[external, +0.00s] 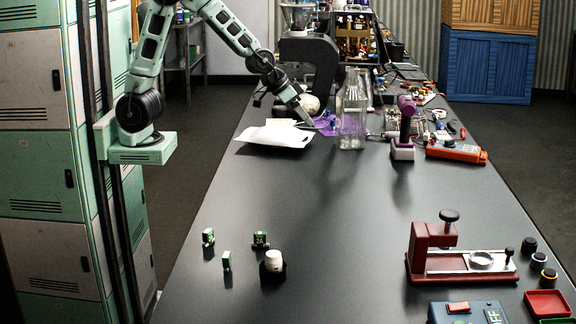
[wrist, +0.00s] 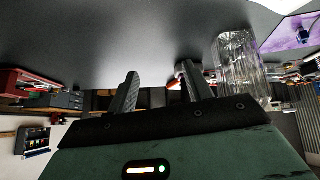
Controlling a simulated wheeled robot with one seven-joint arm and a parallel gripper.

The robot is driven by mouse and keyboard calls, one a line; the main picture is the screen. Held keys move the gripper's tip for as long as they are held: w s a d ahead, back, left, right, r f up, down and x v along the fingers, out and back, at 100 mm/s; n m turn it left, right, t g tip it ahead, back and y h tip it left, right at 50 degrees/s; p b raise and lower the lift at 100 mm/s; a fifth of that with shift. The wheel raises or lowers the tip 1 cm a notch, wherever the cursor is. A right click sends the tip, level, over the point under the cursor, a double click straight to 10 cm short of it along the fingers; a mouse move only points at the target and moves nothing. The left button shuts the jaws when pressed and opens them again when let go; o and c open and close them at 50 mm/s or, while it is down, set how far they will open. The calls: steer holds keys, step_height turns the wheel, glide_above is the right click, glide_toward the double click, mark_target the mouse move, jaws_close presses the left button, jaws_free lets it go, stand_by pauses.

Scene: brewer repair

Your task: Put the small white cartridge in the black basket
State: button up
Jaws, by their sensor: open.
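A small white cartridge-like piece (external: 275,260) stands upright at the near middle of the table in the external view. Its lower end is on or in a small round black holder (external: 272,275), perhaps the black basket; how deep it sits I cannot tell. My gripper (external: 307,121) is far from both, over the back part of the table near a white tray-like sheet. In the wrist view my gripper (wrist: 158,85) has its two fingers apart with nothing held between them. I cannot make out the cartridge or the basket in the wrist view.
A clear glass bottle (external: 351,110) stands just right of my gripper. The white sheet (external: 273,136) lies below it. A red press (external: 455,255) stands at the near right. The table's middle is clear.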

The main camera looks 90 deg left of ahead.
steer(key=s+a+f+n+g, duration=0.2)
steer(key=s+a+g, duration=0.1)
steer(key=s+a, duration=0.95)
steer(key=s+a+n+g, duration=0.1)
steer(key=s+g, duration=0.1)
steer(key=s, duration=0.8)
steer(key=s+a+f+n+g, duration=0.1)
steer(key=s+n+g, duration=0.1)
steer(key=s, duration=0.7)
steer(key=shift+s+a+g, duration=0.3)
steer(key=shift+s, duration=0.05)
steer(key=shift+f, duration=0.1)
